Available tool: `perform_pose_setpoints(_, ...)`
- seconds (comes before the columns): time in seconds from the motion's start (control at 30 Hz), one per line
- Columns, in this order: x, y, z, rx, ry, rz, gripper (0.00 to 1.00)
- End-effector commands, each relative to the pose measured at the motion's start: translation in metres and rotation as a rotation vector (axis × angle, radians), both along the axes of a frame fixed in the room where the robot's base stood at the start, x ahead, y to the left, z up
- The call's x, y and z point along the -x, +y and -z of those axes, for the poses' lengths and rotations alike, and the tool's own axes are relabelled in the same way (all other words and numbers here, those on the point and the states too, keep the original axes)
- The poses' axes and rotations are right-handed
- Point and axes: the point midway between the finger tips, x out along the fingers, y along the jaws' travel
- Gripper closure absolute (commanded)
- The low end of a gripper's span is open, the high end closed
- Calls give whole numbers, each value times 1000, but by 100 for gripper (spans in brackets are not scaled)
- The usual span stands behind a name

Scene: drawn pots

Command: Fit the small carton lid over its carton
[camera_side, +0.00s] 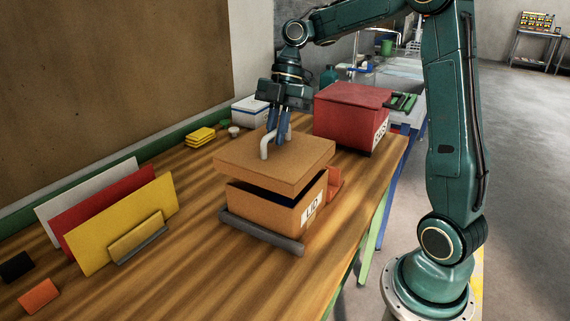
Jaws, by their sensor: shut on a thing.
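The small carton (262,206) is an orange-brown box with a white label on its right face. It stands on a grey base (258,235) on the table. The flat tan carton lid (290,170) is above it, with a dark gap between lid and carton, widest towards the front right corner. The lid has a pale bent handle (265,147) on top. My gripper (281,138) is shut on this handle and holds the lid over the carton. The far side of the carton's rim is hidden under the lid.
A red box (350,112) stands behind to the right, and a white box (250,111) behind to the left. Yellow pads (200,136) lie at the back. Upright coloured panels (122,222) stand at the left. An orange piece (335,182) is close beside the carton's right side.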

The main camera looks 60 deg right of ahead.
Motion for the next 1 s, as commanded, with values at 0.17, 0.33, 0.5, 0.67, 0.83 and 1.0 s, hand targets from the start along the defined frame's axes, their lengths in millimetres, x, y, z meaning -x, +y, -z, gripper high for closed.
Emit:
perform_pose_setpoints(0.17, 0, -5, 1, -2, -2, -1, 100)
perform_pose_setpoints(0.33, 0, -5, 1, -1, -2, -1, 100)
perform_pose_setpoints(0.5, 0, -5, 1, -2, -1, -1, 100)
perform_pose_setpoints(0.67, 0, -5, 4, -3, 0, 0, 100)
perform_pose_setpoints(0.83, 0, -4, 11, -5, 0, 0, 100)
perform_pose_setpoints(1.0, 0, -4, 21, -5, 1, 0, 100)
